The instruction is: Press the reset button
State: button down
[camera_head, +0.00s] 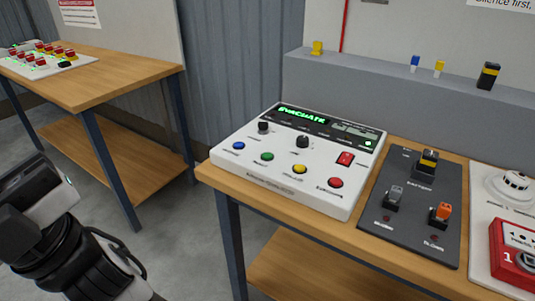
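A white alarm panel (228,155) lies on the wooden table in the middle, with a green-lit display (302,116) that reads "EVACUATE". Along its front are a blue button (239,146), a green button (267,156), a yellow button (299,169) and a red button (336,183). The labels are too small to read, so I cannot tell which button is reset. Part of my dark arm shows at the lower left, apart from the panel; my gripper's fingers are not visible.
A dark switch plate (410,233) with several switches lies right of the panel, then a white board with a detector (512,186) and a red call point (515,250). A grey ledge (400,85) runs behind. Another table (120,73) stands left, beyond open floor.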

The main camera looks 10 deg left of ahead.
aim_at(266, 155)
jog(key=i+l, duration=0.1)
jog(key=l, duration=0.25)
jog(key=i+l, duration=0.15)
jog(key=l, duration=0.2)
jog(key=i+l, duration=0.1)
jog(key=l, duration=0.25)
jog(key=i+l, duration=0.1)
jog(key=l, duration=0.25)
jog(key=u, duration=2.05)
